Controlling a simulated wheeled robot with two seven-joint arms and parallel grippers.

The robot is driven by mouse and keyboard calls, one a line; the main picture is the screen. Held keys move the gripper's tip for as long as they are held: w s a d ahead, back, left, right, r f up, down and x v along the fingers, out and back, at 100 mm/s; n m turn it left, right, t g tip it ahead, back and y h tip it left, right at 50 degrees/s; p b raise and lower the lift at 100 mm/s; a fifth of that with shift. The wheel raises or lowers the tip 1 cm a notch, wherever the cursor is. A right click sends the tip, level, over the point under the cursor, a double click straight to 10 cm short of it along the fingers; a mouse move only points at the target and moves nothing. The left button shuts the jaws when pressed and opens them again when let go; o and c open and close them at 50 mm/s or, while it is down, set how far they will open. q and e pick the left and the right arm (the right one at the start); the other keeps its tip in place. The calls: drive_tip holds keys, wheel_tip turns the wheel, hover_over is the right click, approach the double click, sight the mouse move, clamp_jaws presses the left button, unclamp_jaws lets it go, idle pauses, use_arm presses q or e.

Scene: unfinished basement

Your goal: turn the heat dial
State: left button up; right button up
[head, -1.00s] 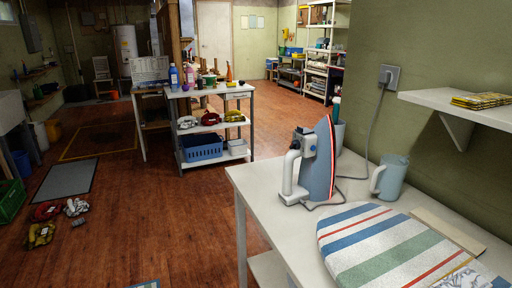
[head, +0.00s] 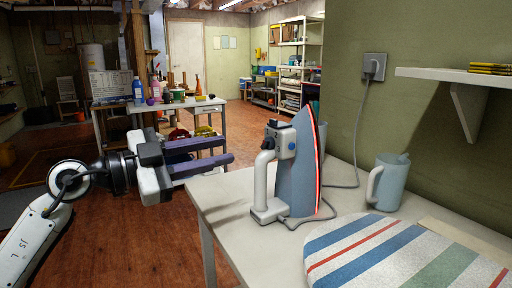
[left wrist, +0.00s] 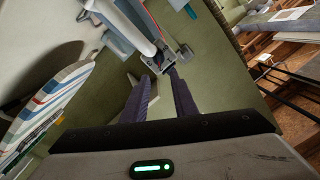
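The iron (head: 298,170) stands upright on its heel on the white table, with a blue-grey body, a red-edged soleplate and a white handle (head: 262,185). A blue-grey block (head: 281,138) with small knob-like parts sits near the top of the handle; I cannot make out the dial's marks. My left gripper (head: 231,149) is open and empty, its two dark fingers pointing right toward the iron, apart from it. In the left wrist view the iron (left wrist: 128,18) lies beyond the fingertips (left wrist: 162,80). My right gripper is out of view.
The iron's cord runs to a wall outlet (head: 374,67). A blue-grey jug (head: 387,183) and a striped ironing board (head: 400,255) are on the white table (head: 232,197). A shelf (head: 455,76) juts from the right wall. A cluttered workbench (head: 205,105) stands behind my left arm.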

sight(264, 141)
use_arm(q)
drive_tip(key=b+x, duration=0.1)
drive_tip(key=x, duration=0.8)
drive_tip(key=shift+w+d, duration=0.1)
drive_tip(key=shift+d, duration=0.15)
